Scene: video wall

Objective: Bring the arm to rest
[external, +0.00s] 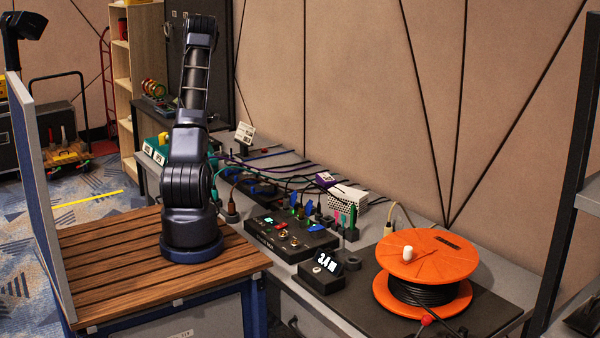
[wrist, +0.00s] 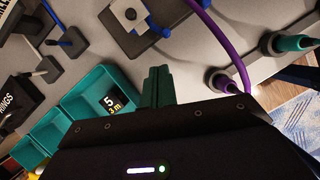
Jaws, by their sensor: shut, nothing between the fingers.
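My arm stands upright on the slatted wooden top (external: 110,262) in the external view, rising from a round blue base. Its upper links reach to the top of the picture, and my gripper is hidden there. In the wrist view my gripper (wrist: 158,84) shows as two dark green fingers close together beyond the black housing. It is shut and empty.
A purple cable (wrist: 225,40) ends in a connector right of the fingers. The grey bench carries a black switch box (external: 290,238), a small display (external: 328,263), several cables and an orange cable reel (external: 427,255). A panel (external: 40,180) stands along the wooden top's left edge.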

